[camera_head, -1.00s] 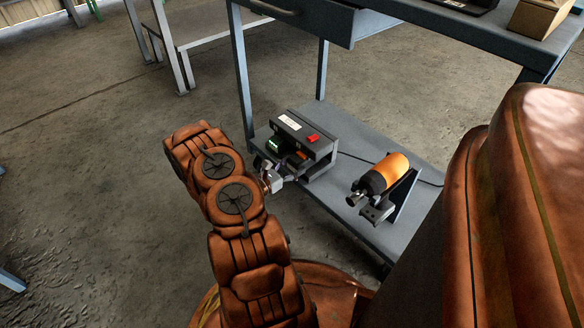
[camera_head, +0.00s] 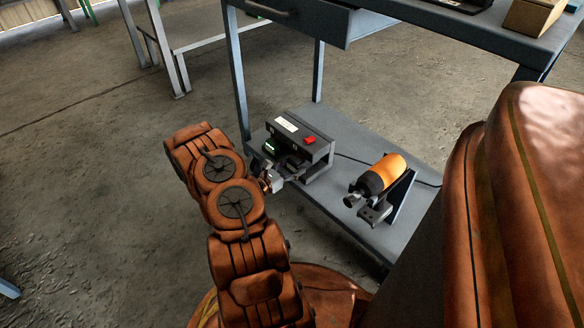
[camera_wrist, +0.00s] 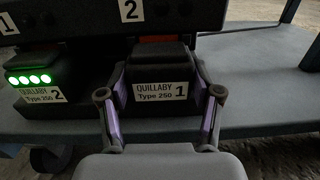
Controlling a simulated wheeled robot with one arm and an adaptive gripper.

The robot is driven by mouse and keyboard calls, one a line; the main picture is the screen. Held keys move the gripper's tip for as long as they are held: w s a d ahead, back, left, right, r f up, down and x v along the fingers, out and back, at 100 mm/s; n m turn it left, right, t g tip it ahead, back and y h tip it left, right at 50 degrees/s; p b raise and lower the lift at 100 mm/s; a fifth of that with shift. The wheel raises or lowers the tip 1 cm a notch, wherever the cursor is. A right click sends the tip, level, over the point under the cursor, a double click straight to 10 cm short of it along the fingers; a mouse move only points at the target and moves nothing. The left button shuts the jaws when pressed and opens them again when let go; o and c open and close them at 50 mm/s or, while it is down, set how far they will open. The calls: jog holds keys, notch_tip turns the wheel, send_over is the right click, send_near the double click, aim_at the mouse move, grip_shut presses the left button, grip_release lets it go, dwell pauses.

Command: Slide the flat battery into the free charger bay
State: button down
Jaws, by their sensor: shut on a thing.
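The flat battery (camera_wrist: 161,67) is dark with a white label reading "QUILLABY Type 250 1". My gripper (camera_wrist: 161,98) is shut on it, with one finger on each side. It lies in front of the charger (camera_wrist: 195,18), lined up under the number 2. Its far end meets the charger's front opening, where some orange shows above it; how deep it sits is unclear. A second battery (camera_wrist: 38,80), labelled 2 with lit green lights, sits in the bay marked 1. In the head view my gripper (camera_head: 278,178) is at the front of the charger (camera_head: 304,130), mostly hiding the battery.
The charger stands on the cart's lower shelf (camera_head: 350,212). An orange and black cylindrical tool (camera_head: 385,174) rests on a stand to its right. A cart leg (camera_head: 237,75) rises behind my arm on the left. A cable runs along the shelf.

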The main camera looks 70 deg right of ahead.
jog(key=shift+r, duration=0.1)
jog(key=shift+c, duration=0.7)
grip_release()
jog(key=v, duration=1.2)
